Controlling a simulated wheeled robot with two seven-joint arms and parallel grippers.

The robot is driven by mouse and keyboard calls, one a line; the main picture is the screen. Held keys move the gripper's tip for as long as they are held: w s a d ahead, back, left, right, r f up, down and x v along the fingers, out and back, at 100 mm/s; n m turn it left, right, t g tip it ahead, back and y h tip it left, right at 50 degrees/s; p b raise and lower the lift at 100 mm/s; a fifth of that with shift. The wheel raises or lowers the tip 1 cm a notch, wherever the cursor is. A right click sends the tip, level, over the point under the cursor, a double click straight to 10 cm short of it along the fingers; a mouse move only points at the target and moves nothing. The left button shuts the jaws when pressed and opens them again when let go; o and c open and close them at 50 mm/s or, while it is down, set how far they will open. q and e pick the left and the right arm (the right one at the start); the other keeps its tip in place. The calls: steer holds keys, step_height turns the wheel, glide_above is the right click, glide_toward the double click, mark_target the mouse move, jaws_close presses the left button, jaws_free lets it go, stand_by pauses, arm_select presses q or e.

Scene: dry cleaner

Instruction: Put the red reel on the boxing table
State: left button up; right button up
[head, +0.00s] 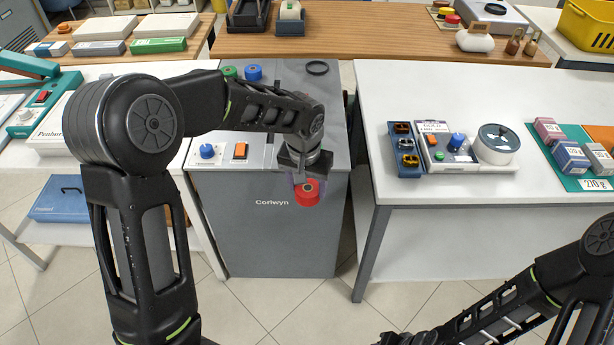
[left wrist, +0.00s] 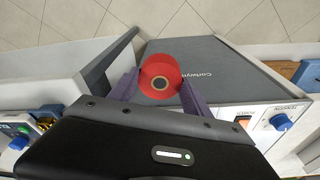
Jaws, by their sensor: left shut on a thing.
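The red reel (head: 307,194) is in my left gripper (head: 305,180), in front of the grey Corlwyn cabinet (head: 265,225) and near its top front edge. In the left wrist view the reel (left wrist: 153,69) sits between the two purplish fingers (left wrist: 160,88), its centre hole facing the camera. No label tells me which surface is the boxing table. A wooden table (head: 370,38) stands at the back, and another wooden table (head: 190,60) with flat boxes stands at the back left.
A green reel (head: 229,72), a blue reel (head: 253,73) and a black ring (head: 317,68) are on the cabinet top.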

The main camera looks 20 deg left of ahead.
arm_select(q)
steer(key=s+f, duration=0.5)
steer(key=f, duration=0.6)
steer(key=shift+f, duration=0.25)
steer(key=shift+s, duration=0.1)
